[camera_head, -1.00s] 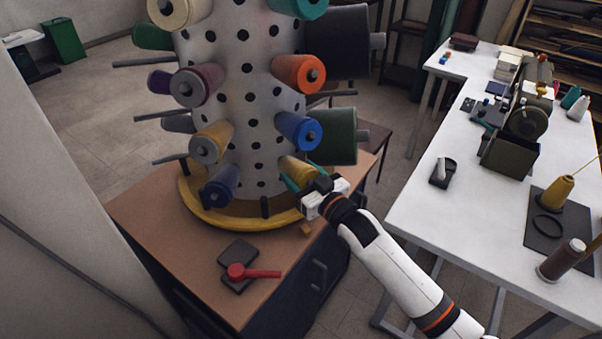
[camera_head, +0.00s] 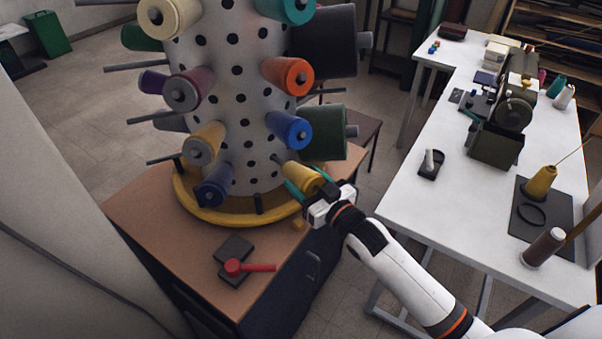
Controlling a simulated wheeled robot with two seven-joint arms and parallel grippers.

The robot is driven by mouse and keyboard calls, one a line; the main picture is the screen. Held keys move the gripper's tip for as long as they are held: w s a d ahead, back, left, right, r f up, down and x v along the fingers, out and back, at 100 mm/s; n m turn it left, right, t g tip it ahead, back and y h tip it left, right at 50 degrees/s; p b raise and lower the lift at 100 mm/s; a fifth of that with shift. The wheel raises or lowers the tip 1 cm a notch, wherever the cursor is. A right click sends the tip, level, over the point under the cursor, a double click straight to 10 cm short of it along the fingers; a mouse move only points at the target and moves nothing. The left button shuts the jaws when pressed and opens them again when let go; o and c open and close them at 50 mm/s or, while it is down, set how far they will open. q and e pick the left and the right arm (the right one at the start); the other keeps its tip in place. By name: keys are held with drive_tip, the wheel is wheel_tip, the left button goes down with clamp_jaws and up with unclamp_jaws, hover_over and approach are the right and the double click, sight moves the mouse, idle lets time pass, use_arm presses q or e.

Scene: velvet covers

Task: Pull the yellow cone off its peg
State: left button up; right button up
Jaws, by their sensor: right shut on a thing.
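The yellow cone (camera_head: 300,176) is at the lower right of the white peg drum (camera_head: 243,120), below the blue cone (camera_head: 289,130). My right gripper (camera_head: 308,184) is shut on it, with teal fingers along its sides. A short dark piece of peg (camera_head: 278,160) shows between the cone and the drum, so the cone stands out from the drum wall. I cannot tell whether the peg's tip is still inside the cone. My left gripper is not in view.
An orange cone (camera_head: 288,76) and a large dark green spool (camera_head: 323,132) are close by. The drum's yellow base ring (camera_head: 222,217) lies below. A red-handled tool (camera_head: 248,267) lies on the brown cabinet top. The white table (camera_head: 405,197) stands to the right.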

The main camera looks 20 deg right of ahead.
drive_tip(key=r+p+v, duration=0.2)
drive_tip(key=p+v, duration=0.2)
drive_tip(key=v, duration=0.6)
drive_tip(key=shift+p, duration=0.35)
idle(0.3)
drive_tip(key=shift+s, duration=0.1)
drive_tip(key=p+v, duration=0.1)
drive_tip(key=v, duration=0.4)
drive_tip(key=shift+p, duration=0.35)
idle(0.5)
